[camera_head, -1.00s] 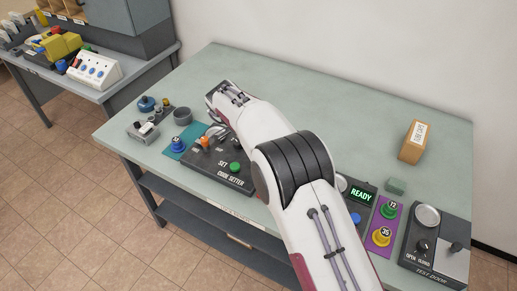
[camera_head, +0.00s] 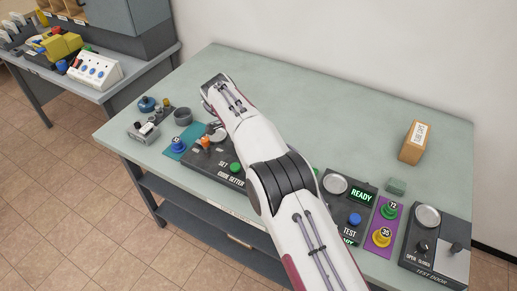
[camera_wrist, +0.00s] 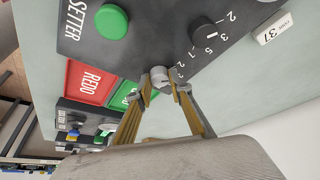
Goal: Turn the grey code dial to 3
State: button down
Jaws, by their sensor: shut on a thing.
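The grey code dial (camera_wrist: 160,76) shows in the wrist view on the dark code setter panel (camera_wrist: 135,50), with small printed numbers beside it. My gripper (camera_wrist: 160,88) is shut on the dial, with one gold finger on each side of it. The dial's pointer mark is too small to read. A second, black dial (camera_wrist: 203,30) sits beside it on the same panel. In the head view the code setter (camera_head: 212,170) is at the front of the bench.
The test panel with a READY display (camera_head: 361,195) is at the right. The bench behind my arm is clear.

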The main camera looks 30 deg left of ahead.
jog(key=shift+m, duration=0.3)
dwell(0.4)
jog(key=c, duration=1.8)
grip_release()
jog(key=shift+s+d+n+t+y, duration=0.1)
jog(key=shift+n+t+y, duration=0.2)
jog(key=shift+n, duration=0.8)
jog(key=shift+d+n+t+y, duration=0.1)
jog(key=shift+n+y, duration=0.3)
jog(key=shift+n, duration=0.7)
